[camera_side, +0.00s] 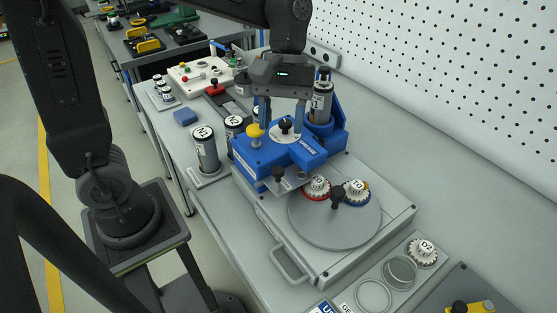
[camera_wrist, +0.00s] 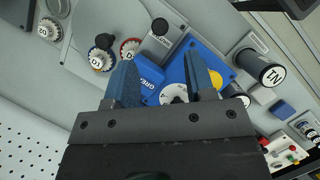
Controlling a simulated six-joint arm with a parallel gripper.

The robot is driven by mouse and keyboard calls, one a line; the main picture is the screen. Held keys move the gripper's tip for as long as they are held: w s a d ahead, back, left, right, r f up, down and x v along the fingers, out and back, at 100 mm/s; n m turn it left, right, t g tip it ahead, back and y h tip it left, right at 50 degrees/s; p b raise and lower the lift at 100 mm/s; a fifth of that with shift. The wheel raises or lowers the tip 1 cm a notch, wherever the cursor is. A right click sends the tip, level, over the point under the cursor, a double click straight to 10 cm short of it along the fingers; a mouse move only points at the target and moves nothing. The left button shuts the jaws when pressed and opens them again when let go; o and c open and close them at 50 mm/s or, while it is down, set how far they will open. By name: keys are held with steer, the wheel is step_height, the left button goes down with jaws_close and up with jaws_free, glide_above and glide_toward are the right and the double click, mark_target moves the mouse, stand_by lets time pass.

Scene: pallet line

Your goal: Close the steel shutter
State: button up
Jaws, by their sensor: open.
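The blue grease unit (camera_side: 265,155) stands on a grey base plate; it also shows in the wrist view (camera_wrist: 146,72). A small steel plate with a black knob (camera_side: 278,174), apparently the shutter, sticks out from the unit's front edge; it shows in the wrist view (camera_wrist: 160,27). How far it is slid cannot be told. My gripper (camera_side: 281,120) is open and empty, pointing down above the unit, apart from the steel plate. Its blue fingers (camera_wrist: 160,68) flank a white dial with a black knob (camera_side: 284,126). A yellow knob (camera_side: 255,131) is beside the dial.
A round turntable (camera_side: 335,228) bears two labelled gears beside the unit. Labelled cylinders (camera_side: 206,150) stand to the left. A black-capped canister (camera_side: 321,98) stands behind in a blue holder. A pegboard wall (camera_side: 480,70) is at the right.

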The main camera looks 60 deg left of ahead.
mark_target(278, 169)
steer(key=x, duration=0.8)
steer(key=shift+f, duration=0.1)
jaws_close()
